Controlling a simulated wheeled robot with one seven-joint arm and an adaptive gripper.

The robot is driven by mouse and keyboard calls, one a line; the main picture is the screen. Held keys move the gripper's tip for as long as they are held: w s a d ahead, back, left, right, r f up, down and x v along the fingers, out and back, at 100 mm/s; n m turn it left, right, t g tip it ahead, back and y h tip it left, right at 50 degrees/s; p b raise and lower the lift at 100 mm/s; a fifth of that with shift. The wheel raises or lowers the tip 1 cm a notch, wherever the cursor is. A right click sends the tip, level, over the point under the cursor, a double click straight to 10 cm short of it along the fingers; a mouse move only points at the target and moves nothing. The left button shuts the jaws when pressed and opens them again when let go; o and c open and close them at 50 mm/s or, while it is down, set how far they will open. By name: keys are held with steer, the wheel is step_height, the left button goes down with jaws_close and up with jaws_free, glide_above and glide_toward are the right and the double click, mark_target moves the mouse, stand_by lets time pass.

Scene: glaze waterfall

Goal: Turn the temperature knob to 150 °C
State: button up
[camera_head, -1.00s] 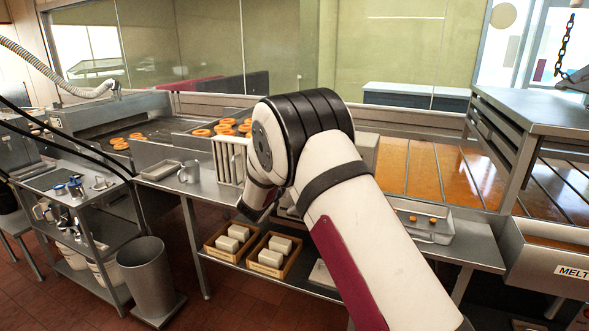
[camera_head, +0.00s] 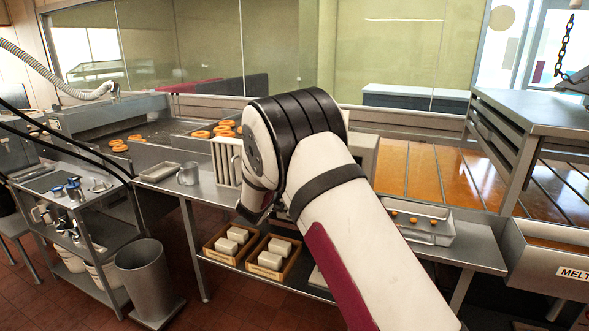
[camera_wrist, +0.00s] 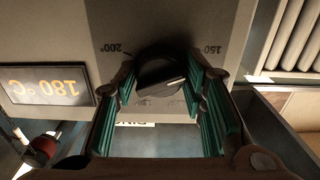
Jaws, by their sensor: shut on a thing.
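The black temperature knob (camera_wrist: 158,64) is on a grey panel in the upper middle of the wrist view. The panel appears upside down. A "200°" mark is left of the knob and a "150°" mark is right of it. A pale bar crosses the knob, slightly tilted. A display (camera_wrist: 47,84) at left reads 180 °C, inverted. My gripper (camera_wrist: 161,88) has its green-padded fingers on both sides of the knob and is shut on it. In the head view my arm hides the knob and gripper.
A rack of pale slats (camera_wrist: 295,35) is beside the panel at right. In the head view, a tray (camera_head: 425,232) with small orange pieces is right of my arm. A metal mug (camera_head: 188,174) stands left on the bench, and doughnuts (camera_head: 202,134) lie behind.

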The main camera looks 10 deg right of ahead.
steer(key=o, duration=1.2)
steer(key=v, duration=1.2)
